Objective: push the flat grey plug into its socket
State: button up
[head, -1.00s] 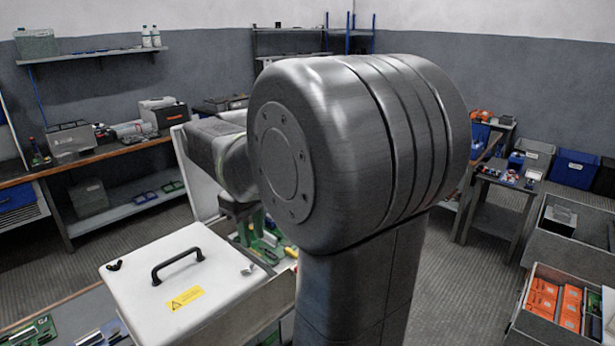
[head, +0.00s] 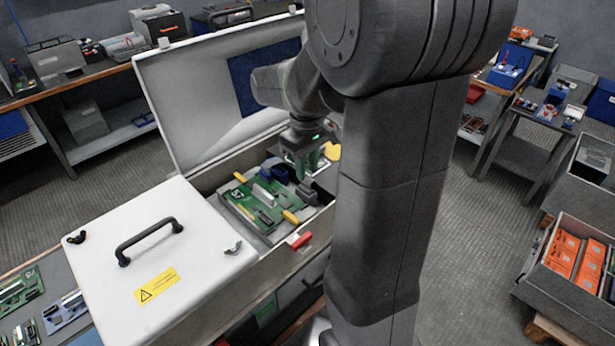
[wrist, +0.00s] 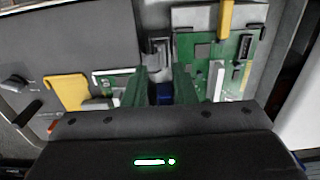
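My gripper (wrist: 161,76) has two green fingers that stand apart, with a visible gap between them. In the head view my gripper (head: 304,160) points down over the open case, right of the green circuit board (head: 248,206). In the wrist view a small grey block (wrist: 158,52), perhaps the flat grey plug, shows just beyond the fingertips; I see no clear contact. Something blue (wrist: 165,92) shows between the fingers. The green board (wrist: 204,55) lies to the right, with a dark connector (wrist: 245,46). I cannot tell which part is the socket.
The case's raised lid (head: 195,95) stands behind the arm. A closed white cover (head: 160,245) with a black handle (head: 148,238) is at left. A yellow piece (wrist: 68,90) lies left in the wrist view.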

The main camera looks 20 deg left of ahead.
aim_at(307, 184)
jog(key=shift+f, duration=2.1)
jog(key=c, duration=0.5)
grip_shut()
